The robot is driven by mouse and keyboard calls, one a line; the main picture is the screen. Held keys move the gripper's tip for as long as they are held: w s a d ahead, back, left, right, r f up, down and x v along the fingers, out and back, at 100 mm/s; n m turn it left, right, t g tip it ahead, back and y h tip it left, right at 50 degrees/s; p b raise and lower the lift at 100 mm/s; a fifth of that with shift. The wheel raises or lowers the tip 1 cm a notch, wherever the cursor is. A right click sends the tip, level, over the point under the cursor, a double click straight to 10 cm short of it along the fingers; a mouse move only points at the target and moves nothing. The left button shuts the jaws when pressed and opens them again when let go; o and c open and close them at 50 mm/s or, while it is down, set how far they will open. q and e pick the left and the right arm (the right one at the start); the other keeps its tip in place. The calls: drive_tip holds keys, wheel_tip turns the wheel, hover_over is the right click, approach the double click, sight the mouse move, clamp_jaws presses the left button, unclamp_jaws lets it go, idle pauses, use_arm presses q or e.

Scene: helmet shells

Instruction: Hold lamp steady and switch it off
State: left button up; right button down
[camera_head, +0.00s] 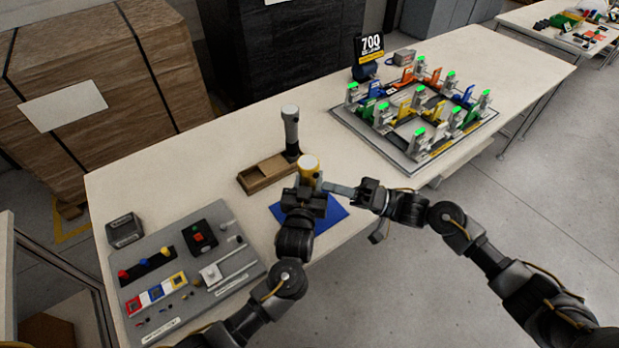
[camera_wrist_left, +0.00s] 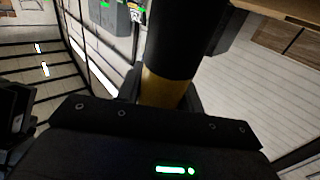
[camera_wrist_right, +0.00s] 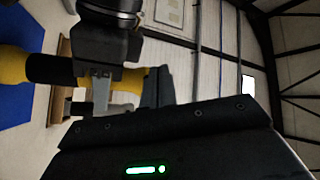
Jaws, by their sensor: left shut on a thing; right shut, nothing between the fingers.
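The lamp (camera_head: 309,165) is a yellow and black cylinder held roughly upright above the blue mat (camera_head: 334,211). My left gripper (camera_head: 306,190) is shut on it. The lamp's black section and yellow band (camera_wrist_left: 163,88) show between the left fingers in the left wrist view. In the right wrist view the lamp (camera_wrist_right: 48,68) lies across the left side, partly hidden by my left gripper. My right gripper (camera_head: 338,189) is shut and empty, its fingers pointing left at the lamp's side. I cannot tell if they touch it. The switch is not clearly visible.
A wooden tray (camera_head: 262,178) and an upright dark cylinder with a pale top (camera_head: 290,130) stand behind the lamp. A grey panel with buttons (camera_head: 165,305) lies at left. A frame with several colored clamps (camera_head: 375,148) lies at right.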

drive_tip(key=s+d, duration=0.1)
drive_tip(key=s, duration=0.1)
drive_tip(key=s+d, duration=0.1)
drive_tip(key=shift+s+d, duration=0.4)
use_arm(q)
drive_tip(key=o, duration=1.2)
drive_tip(key=shift+s+a+p, duration=0.5)
drive_tip(key=shift+s, duration=2.65)
drive_tip(key=shift+s+a+p, duration=0.45)
drive_tip(key=shift+s, duration=2.65)
drive_tip(key=shift+s+a+p, duration=0.5)
drive_tip(key=shift+s, duration=2.65)
use_arm(e)
drive_tip(key=shift+r, duration=1.45)
